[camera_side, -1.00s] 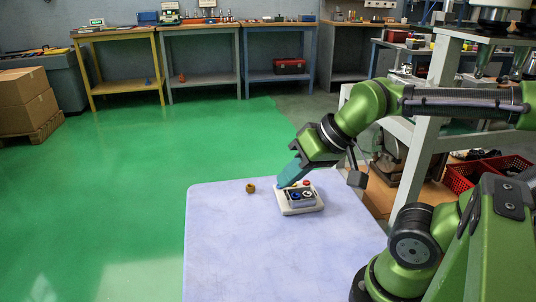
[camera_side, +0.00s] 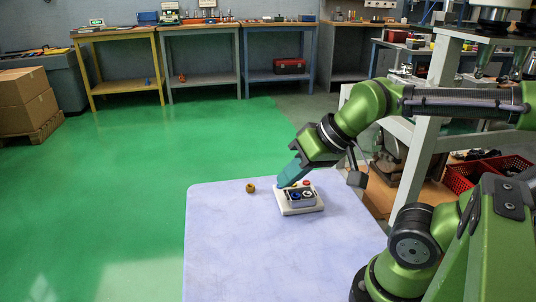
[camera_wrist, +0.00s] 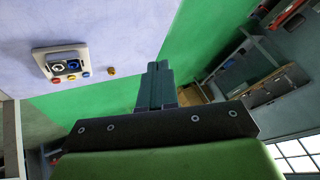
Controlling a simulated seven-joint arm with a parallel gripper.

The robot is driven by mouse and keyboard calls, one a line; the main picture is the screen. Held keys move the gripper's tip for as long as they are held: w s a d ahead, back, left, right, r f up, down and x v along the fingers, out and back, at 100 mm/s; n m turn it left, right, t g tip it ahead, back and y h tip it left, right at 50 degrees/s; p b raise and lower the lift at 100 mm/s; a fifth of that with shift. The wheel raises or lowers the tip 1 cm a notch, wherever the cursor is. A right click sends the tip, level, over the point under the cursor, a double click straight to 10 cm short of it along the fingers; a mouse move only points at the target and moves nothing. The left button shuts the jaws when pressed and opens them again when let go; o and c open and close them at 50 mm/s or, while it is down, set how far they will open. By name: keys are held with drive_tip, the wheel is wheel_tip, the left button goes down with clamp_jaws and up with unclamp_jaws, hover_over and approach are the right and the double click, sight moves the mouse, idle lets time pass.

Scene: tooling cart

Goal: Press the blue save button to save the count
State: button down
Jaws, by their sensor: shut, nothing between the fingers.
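A pale box (camera_side: 300,210) with a dark panel lies on the table. It also shows in the wrist view (camera_wrist: 46,57), at left. The panel carries a round blue part (camera_side: 295,194) and a round white-and-black part (camera_side: 307,194). Along one edge sit a red button (camera_side: 306,183), a yellow button (camera_wrist: 70,77) and a small blue button (camera_wrist: 85,73). The side view does not show the small blue button clearly. My gripper (camera_side: 281,185) is shut and empty, its teal fingertips at the box's back left corner. In the wrist view my fingers (camera_wrist: 158,67) appear right of the box; contact cannot be told.
A small brown-yellow piece (camera_side: 250,188) lies on the table (camera_side: 240,250) left of the box; the wrist view shows it too (camera_wrist: 111,71). The table's front and left are clear. A grey frame (camera_side: 430,140) and red crates (camera_side: 480,172) stand to the right.

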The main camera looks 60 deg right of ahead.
idle(0.4)
drive_tip(key=w+d+f+m, duration=0.3)
drive_tip(key=w+d+m, duration=0.2)
drive_tip(key=d, duration=0.3)
drive_tip(key=w+d+f+m+y, duration=0.1)
drive_tip(key=w+d+f+m, duration=0.3)
drive_tip(key=d+m, duration=0.3)
drive_tip(key=w+d+f+m+t+y, duration=0.1)
drive_tip(key=w+d+f+m, duration=0.3)
drive_tip(key=w+d, duration=0.3)
drive_tip(key=d+m, duration=0.1)
drive_tip(key=d, duration=0.2)
drive_tip(key=shift+m, duration=0.4)
drive_tip(key=shift+d, duration=0.1)
drive_tip(key=shift+f, duration=4.45)
drive_tip(key=shift+f, duration=0.1)
